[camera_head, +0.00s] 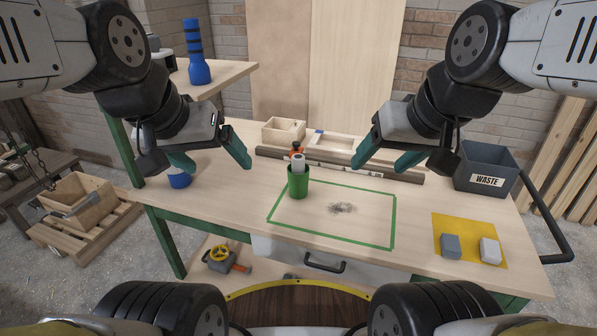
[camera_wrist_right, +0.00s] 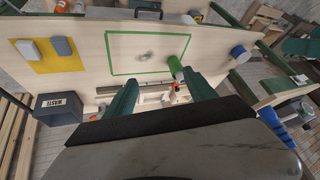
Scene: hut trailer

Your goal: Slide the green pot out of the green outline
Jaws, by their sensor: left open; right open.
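The green pot (camera_head: 298,184) stands upright on the workbench at the left end of the green outline (camera_head: 393,220), over its upper left corner. An orange-topped item and a pale grey item stick out of the pot. In the right wrist view the pot (camera_wrist_right: 175,67) shows at a corner of the outline (camera_wrist_right: 107,55). A dark smudge (camera_head: 342,208) lies inside the outline. My left gripper (camera_head: 215,163) is open and empty above the bench, left of the pot. My right gripper (camera_head: 382,160) is open and empty above the bench's back part, right of the pot.
A waste bin (camera_head: 487,168) stands at the right. A yellow mat (camera_head: 467,253) holds two grey blocks. A wooden box (camera_head: 283,131) and a long bar (camera_head: 400,173) lie behind the pot. A blue cup-like item (camera_head: 179,179) stands at the left edge. Bare bench lies left of the pot.

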